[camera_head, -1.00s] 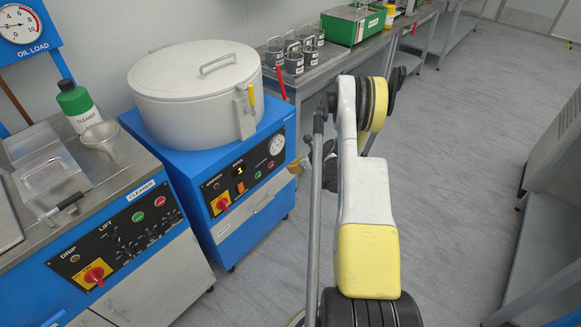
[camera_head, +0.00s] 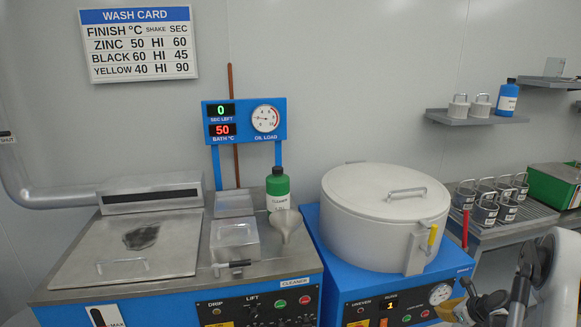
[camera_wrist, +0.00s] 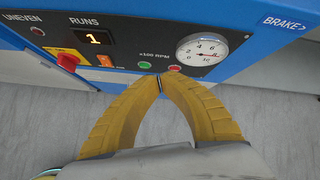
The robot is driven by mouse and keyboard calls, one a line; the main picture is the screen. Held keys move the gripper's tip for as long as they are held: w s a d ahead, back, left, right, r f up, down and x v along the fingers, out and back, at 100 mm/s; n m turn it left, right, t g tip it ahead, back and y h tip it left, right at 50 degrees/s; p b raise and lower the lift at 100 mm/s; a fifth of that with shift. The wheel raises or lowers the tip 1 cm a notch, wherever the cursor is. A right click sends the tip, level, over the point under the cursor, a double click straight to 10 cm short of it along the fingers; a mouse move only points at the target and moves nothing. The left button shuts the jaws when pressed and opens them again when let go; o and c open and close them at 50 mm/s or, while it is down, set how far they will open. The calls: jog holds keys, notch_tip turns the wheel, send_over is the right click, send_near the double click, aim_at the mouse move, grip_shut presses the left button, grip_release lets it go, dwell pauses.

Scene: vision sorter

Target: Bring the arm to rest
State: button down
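My gripper (camera_wrist: 160,84) shows in the wrist view with its two yellow ribbed fingers meeting at the tips and nothing between them. It hangs in front of the blue machine's control panel (camera_wrist: 130,45), over the grey floor. In the head view part of my arm (camera_head: 545,285) stands at the lower right, in front of the bench side. A piece of a yellow finger (camera_head: 449,309) shows there beside the machine panel; the rest of the gripper is cut off or hidden.
The blue machine with its closed round white lid (camera_head: 385,205) stands close to my arm. Left of it is the cleaner unit (camera_head: 90,285) with a green bottle (camera_head: 277,186) and a funnel (camera_head: 288,226). Several small dark baskets (camera_head: 485,212) stand on the right bench. Open floor (camera_wrist: 215,135) lies below my gripper.

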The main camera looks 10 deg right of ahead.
jog(key=s+a+r+n+g, duration=0.1)
jog(key=s+a+r+n, duration=0.2)
jog(key=a+r+n, duration=1.55)
jog(key=s+a+r+n, duration=0.5)
jog(key=s+a+n, duration=0.1)
jog(key=s+a, duration=0.3)
jog(key=s+a+r+n, duration=0.5)
jog(key=s+a+n, duration=0.2)
jog(key=s+a, duration=0.3)
jog(key=s, duration=0.2)
jog(key=shift+s+a+h, duration=0.3)
jog(key=shift+h, duration=0.1)
